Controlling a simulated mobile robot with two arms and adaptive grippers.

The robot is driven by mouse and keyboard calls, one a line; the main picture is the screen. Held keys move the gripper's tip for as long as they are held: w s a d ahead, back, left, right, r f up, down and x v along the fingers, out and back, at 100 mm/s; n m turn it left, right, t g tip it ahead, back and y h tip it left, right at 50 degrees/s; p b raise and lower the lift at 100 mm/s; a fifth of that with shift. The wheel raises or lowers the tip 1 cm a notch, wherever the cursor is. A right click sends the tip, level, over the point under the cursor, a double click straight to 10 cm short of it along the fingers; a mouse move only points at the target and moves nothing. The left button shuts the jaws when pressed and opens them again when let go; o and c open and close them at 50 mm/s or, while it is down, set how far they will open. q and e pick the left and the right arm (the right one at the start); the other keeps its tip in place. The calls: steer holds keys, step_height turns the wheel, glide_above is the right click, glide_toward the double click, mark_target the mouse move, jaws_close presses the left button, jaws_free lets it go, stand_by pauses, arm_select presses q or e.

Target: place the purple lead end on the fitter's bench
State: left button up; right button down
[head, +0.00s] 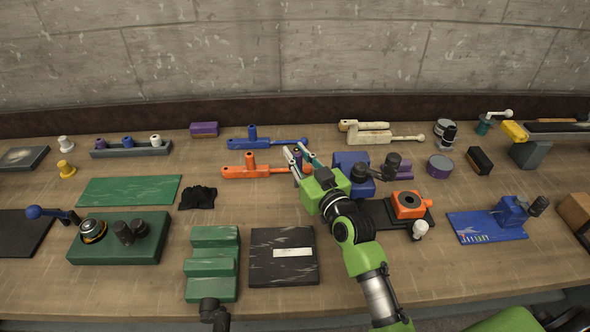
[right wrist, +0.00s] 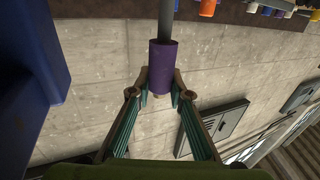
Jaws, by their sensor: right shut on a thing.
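My right gripper (head: 302,154) reaches in from the lower right in the head view, over the middle of the bench (head: 350,285). In the right wrist view, its fingertips (right wrist: 160,88) are closed on the purple lead end (right wrist: 163,67), a purple cylinder with a grey rod running out of its far end. In the head view the fingers and the things around them largely hide the lead end. I cannot tell whether it touches the bench. My left gripper is not in view.
An orange handled piece (head: 245,171) lies close left of the gripper, with a blue one (head: 268,143) behind. A blue block (head: 352,163) and an orange block (head: 408,204) stand right. A black plate (head: 284,270) and green stepped block (head: 212,265) are in front.

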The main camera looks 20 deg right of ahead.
step_height(320, 180, down, 4)
steer(key=shift+f, duration=0.1)
steer(key=shift+f, duration=0.1)
steer(key=c, duration=1.9)
jaws_free()
steer(key=s, duration=0.4)
steer(key=s+d+b, duration=0.1)
steer(key=s, duration=0.3)
steer(key=s+b, duration=0.1)
steer(key=s, duration=0.3)
steer(key=shift+d, duration=0.15)
